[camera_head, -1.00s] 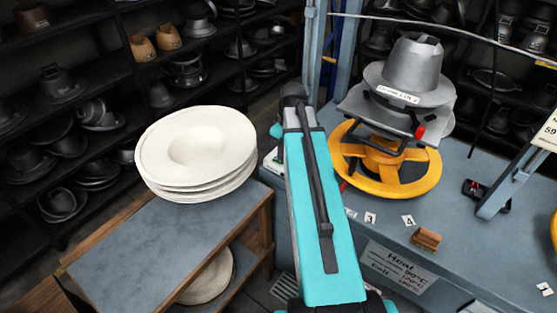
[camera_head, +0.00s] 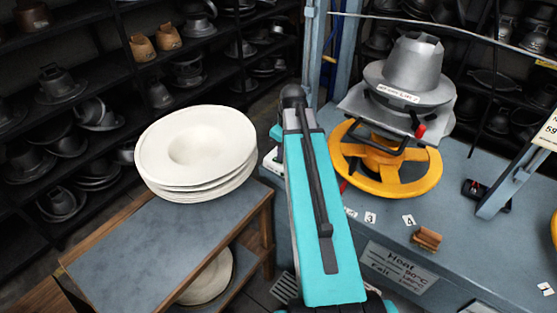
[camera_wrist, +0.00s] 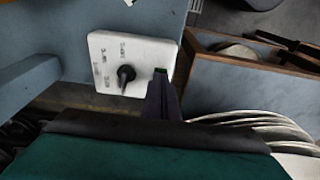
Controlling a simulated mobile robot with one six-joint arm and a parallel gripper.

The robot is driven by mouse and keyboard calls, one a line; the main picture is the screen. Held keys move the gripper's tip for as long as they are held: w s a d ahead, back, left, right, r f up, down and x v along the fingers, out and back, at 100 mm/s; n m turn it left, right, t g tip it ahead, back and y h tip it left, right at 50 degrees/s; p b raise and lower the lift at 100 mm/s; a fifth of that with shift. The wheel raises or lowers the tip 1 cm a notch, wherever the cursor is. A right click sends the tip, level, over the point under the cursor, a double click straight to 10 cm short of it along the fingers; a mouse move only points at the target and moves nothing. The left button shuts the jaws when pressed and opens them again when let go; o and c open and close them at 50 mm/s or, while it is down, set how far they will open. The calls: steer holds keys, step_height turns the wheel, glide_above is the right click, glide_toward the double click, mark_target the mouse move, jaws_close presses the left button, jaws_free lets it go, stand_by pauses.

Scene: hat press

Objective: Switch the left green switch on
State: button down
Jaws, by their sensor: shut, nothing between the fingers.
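A white control panel (camera_wrist: 132,62) with a black rotary knob (camera_wrist: 126,74) shows in the wrist view, on the side of the blue-grey bench. A small dark green patch (camera_wrist: 160,71) shows at the panel's right edge, right at the tip of my gripper. It looks like the green switch, mostly covered by the fingers; its on or off position cannot be told. My gripper (camera_wrist: 162,82) is shut and empty, its dark fingers over the panel's right edge. Whether it touches the switch is unclear. In the head view my arm hides the gripper and most of the panel (camera_head: 272,160).
A stack of white plate-like discs (camera_head: 195,150) stands on a low wooden table (camera_head: 150,240) to the left. On the bench (camera_head: 470,240) at the right are a yellow wheel (camera_head: 410,181) and a metal hat press (camera_head: 418,80). Shelves of dark moulds stand behind.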

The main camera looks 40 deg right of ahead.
steer(key=shift+f, duration=0.35)
steer(key=shift+r, duration=0.1)
stand_by(0.3)
step_height(320, 180, up, 7)
steer(key=p, duration=0.4)
steer(key=shift+p, duration=0.3)
stand_by(0.5)
stand_by(0.5)
